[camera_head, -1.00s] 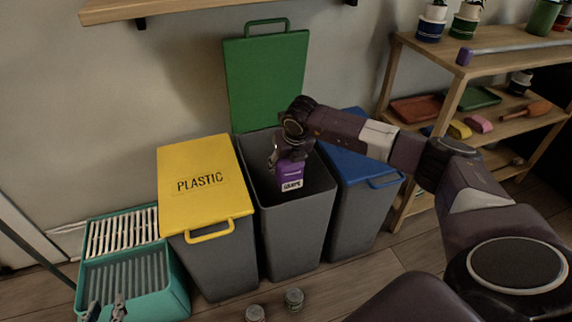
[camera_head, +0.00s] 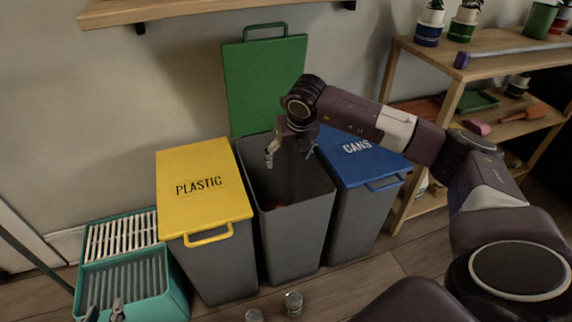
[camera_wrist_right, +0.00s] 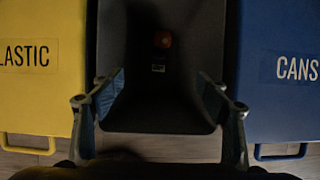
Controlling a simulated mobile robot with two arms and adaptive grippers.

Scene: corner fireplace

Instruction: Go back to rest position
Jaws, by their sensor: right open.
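My right gripper (camera_head: 290,157) is open and empty above the mouth of the grey bin (camera_head: 298,225) with its green lid (camera_head: 265,85) raised. In the right wrist view, my right gripper's fingers (camera_wrist_right: 162,95) are spread wide over the dark bin interior. A small reddish-orange item (camera_wrist_right: 162,40) and a pale label (camera_wrist_right: 158,68) show deep inside; the rest there is too dark to tell. My left gripper (camera_head: 105,312) is at the bottom left edge, in front of the teal crate, with its two fingertips apart and nothing between them.
A yellow-lidded PLASTIC bin (camera_head: 205,190) and a blue-lidded CANS bin (camera_head: 362,160) flank the open bin, lids closed. A teal crate (camera_head: 178,285) stands left. Two cans (camera_head: 293,303) are on the floor in front. A wooden shelf (camera_head: 455,95) stands right; a wall shelf (camera_head: 200,10) hangs above.

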